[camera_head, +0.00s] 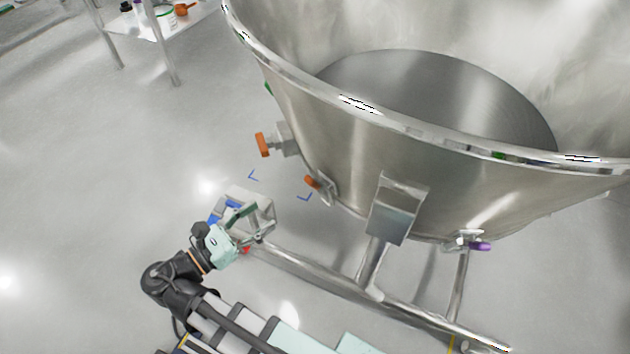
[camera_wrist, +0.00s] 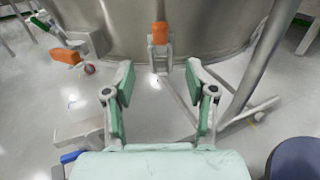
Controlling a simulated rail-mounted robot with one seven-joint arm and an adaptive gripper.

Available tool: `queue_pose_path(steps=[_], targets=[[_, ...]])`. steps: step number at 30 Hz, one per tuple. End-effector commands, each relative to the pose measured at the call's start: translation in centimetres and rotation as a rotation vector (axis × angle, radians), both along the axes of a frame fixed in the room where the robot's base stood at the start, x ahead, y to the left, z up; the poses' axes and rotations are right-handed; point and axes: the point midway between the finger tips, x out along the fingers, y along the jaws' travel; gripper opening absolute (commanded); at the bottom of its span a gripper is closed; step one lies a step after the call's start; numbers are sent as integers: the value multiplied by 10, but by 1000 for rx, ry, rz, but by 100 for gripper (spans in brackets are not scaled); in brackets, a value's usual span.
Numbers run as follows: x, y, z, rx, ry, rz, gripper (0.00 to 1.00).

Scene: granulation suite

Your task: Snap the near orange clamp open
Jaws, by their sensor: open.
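The near orange clamp (camera_head: 312,182) is on the lower outer wall of the large steel bowl (camera_head: 335,140). In the wrist view its orange handle (camera_wrist: 160,33) points up at top centre, with a grey metal bracket below it. My gripper (camera_head: 262,219) is below and left of this clamp in the head view, apart from it. In the wrist view my gripper (camera_wrist: 160,72) has its two green-padded fingers spread, with nothing between them, and the clamp shows beyond the gap. A second orange handle (camera_head: 262,144) sits farther left on a grey block; it also shows in the wrist view (camera_wrist: 66,56).
A purple-handled clamp (camera_head: 480,246) is on the bowl's right side. A steel support bracket (camera_head: 397,210) and floor-level frame tubes (camera_head: 310,268) stand below the bowl. A white side table (camera_head: 165,22) is at the upper left.

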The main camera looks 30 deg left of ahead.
Motion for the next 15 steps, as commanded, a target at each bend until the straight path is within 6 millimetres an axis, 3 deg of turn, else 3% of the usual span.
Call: queue_pose_path(steps=[15], targets=[[94,-30,-2,4,-2,-5,56]])
